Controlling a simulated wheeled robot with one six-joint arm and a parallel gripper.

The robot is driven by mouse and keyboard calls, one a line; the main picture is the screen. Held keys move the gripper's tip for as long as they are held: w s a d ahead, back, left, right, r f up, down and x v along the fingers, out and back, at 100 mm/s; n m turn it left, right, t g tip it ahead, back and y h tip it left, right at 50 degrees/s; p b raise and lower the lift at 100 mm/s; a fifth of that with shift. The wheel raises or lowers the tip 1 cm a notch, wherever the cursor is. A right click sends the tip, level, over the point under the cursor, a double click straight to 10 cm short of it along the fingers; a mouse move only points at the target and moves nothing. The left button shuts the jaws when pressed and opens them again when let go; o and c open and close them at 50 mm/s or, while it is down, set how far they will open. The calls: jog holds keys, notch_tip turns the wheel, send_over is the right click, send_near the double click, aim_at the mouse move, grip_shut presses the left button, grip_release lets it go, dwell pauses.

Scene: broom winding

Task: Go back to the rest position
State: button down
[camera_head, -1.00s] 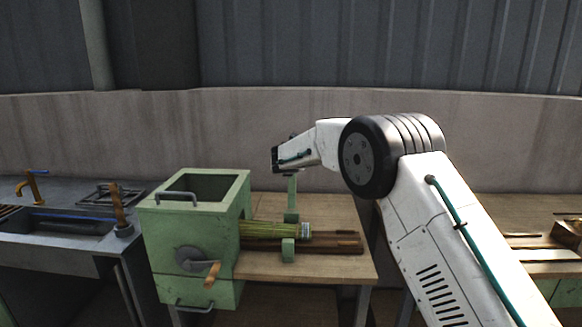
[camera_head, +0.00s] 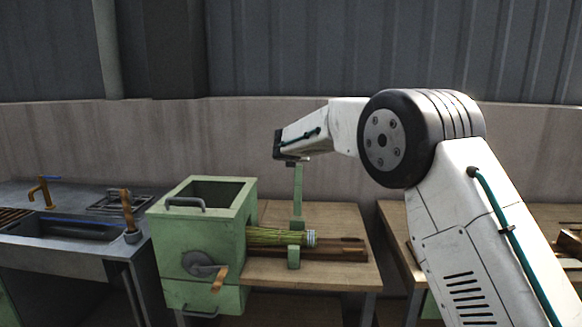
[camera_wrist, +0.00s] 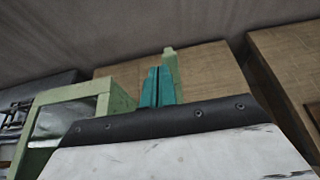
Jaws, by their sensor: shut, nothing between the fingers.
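My gripper shows in the wrist view as two teal fingers (camera_wrist: 157,88) pressed together with nothing between them. In the head view my arm reaches left, and its end hangs over the bench near the top of a green upright post; the fingers are hard to make out there. The green winding machine (camera_head: 200,240) stands on the left part of the bench, with an orange-handled crank (camera_head: 219,277) on its front. A bundle of broom straw (camera_head: 272,237) sticks out of its right side, lying level by the green post (camera_head: 297,195).
The wooden bench (camera_head: 340,220) carries the machine and a brown rail. A dark sink unit (camera_head: 75,250) with an orange tap (camera_head: 43,190) stands left. Another bench is at the right, across a gap. A concrete wall (camera_head: 60,145) runs behind.

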jog(key=s+d+f+m+g+h, duration=0.2)
jog(key=s+d+f+m+g, duration=0.15)
jog(key=f+m, duration=0.3)
jog(key=s+d+m+g+h, duration=0.1)
jog(key=s+d+m+g, duration=0.1)
jog(key=s+d+m, duration=0.55)
jog(key=s+d+m+g, duration=0.2)
jog(key=s+m, duration=0.2)
jog(key=s, duration=0.6)
jog(key=s+d+m+g+y, duration=0.1)
jog(key=s+m, duration=0.4)
jog(key=s, duration=1)
jog(key=s+d+r+m+g+y, duration=0.1)
jog(key=s+d+m, duration=0.3)
jog(key=s, duration=1.2)
jog(key=s+d+r+m+g+y, duration=0.1)
jog(key=s+m, duration=0.6)
jog(key=s, duration=0.8)
jog(key=shift+s+d+r+g+y, duration=0.15)
jog(key=shift+s+d+g+y, duration=0.25)
jog(key=shift+d+g+y, duration=0.6)
